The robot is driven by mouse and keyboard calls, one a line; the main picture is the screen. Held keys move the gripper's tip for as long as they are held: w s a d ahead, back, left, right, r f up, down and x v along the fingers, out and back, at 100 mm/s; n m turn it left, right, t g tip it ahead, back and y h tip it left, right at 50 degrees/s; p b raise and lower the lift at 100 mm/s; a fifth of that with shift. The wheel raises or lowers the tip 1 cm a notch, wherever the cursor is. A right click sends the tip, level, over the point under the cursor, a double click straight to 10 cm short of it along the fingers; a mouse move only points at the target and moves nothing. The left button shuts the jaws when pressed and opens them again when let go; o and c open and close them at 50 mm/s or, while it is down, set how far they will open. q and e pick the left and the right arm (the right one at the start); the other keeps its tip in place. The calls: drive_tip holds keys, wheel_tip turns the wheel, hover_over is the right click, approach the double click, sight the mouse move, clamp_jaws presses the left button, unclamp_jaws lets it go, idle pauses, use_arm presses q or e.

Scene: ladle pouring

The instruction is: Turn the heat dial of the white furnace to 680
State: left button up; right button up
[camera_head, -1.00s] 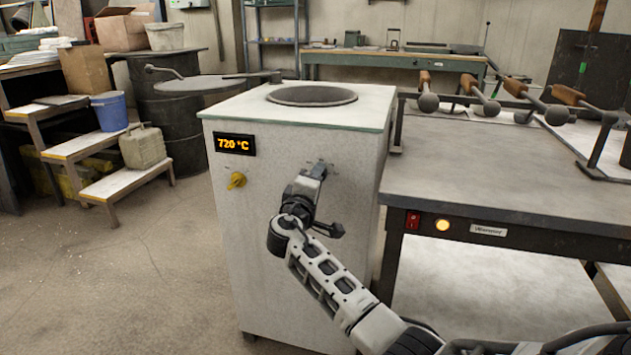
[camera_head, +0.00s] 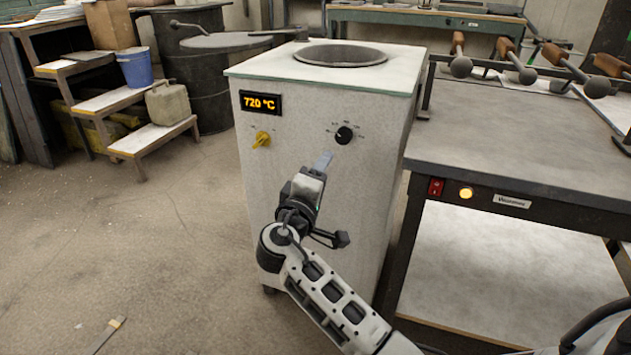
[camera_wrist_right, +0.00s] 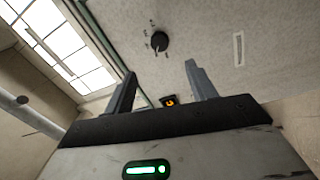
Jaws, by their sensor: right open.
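The white furnace (camera_head: 320,200) stands in the middle of the head view. Its display (camera_head: 261,102) reads 720 °C. The black heat dial (camera_head: 344,134) is on the front panel, right of the display, with small markings around it. The dial also shows in the wrist view (camera_wrist_right: 160,41), beyond the fingertips. My right gripper (camera_head: 325,161) is in front of the panel, just below and left of the dial. Its two fingers (camera_wrist_right: 161,68) stand apart with nothing between them, clear of the dial. My left gripper is not in view.
A yellow knob (camera_head: 262,139) sits under the display. A dark worktable (camera_head: 520,130) with ladles on a rack (camera_head: 527,76) stands close on the furnace's right. Wooden steps (camera_head: 150,138) with a canister (camera_head: 172,103) are at left. The floor (camera_head: 160,260) before the furnace is mostly clear.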

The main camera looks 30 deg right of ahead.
drive_tip(key=shift+v, duration=1.65)
drive_tip(key=shift+r, duration=0.1)
